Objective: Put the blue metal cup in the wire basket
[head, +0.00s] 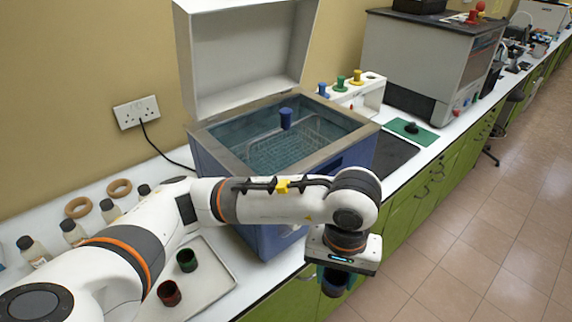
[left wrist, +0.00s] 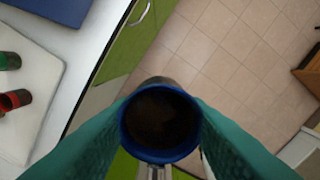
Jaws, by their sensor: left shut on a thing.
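My left gripper (head: 334,278) is shut on the blue metal cup (head: 334,290), out past the counter's front edge and above the floor. In the left wrist view the cup (left wrist: 131,132) shows its round blue rim and dark inside, between the two green fingers. The wire basket (head: 290,150) sits inside the open blue bath (head: 228,158), behind and left of my gripper. A blue knob (head: 286,118) tops its wire handle. My gripper and cup are apart from the bath. My right gripper is not in view.
The bath's white lid (head: 248,60) stands raised. A tray (head: 215,268) on the counter holds a green cup (head: 187,261) and a red cup (head: 170,294). A white rack with coloured stoppers (head: 358,92) stands behind the bath's right side. Bottles and cork rings line the wall.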

